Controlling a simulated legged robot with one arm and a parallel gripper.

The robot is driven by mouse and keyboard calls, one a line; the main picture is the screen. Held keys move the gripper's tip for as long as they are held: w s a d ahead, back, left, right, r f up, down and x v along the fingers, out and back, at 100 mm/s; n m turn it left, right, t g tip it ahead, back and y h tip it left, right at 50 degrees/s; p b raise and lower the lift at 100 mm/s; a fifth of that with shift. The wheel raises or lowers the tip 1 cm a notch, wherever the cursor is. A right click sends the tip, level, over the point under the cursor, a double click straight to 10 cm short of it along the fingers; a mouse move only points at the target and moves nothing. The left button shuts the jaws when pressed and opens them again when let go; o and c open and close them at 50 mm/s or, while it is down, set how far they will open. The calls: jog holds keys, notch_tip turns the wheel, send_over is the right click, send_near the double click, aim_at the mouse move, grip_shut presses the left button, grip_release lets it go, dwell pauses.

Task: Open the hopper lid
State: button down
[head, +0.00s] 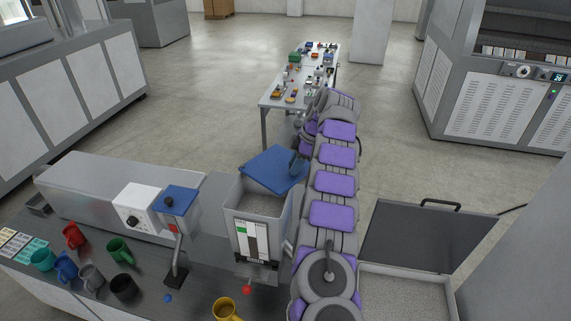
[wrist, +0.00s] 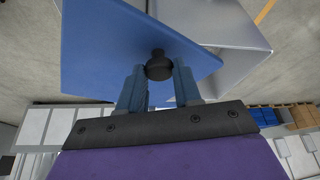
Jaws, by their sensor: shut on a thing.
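The hopper (head: 243,218) is a grey box with a level window on its front, standing on the machine bench. Its blue lid (head: 270,167) is raised and tilted at the back of the opening, and pale granules show inside. In the wrist view the lid (wrist: 110,50) fills the upper left, with the hopper's grey wall (wrist: 225,25) beyond it. My gripper (wrist: 158,78) has its two blue fingers on either side of the lid's black knob (wrist: 157,65) and is shut on it.
Several coloured mugs (head: 118,250) stand on the bench. A grey bin (head: 405,290) with a raised dark lid (head: 425,235) is at right. A cluttered table (head: 300,80) stands behind; open floor surrounds it.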

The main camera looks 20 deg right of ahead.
dwell(0.4)
jog(key=c, duration=1.2)
grip_release()
jog(key=shift+d, duration=0.1)
jog(key=shift+o, duration=1.3)
jog(key=shift+r, duration=0.1)
jog(key=shift+o, duration=0.8)
jog(key=shift+d, duration=0.1)
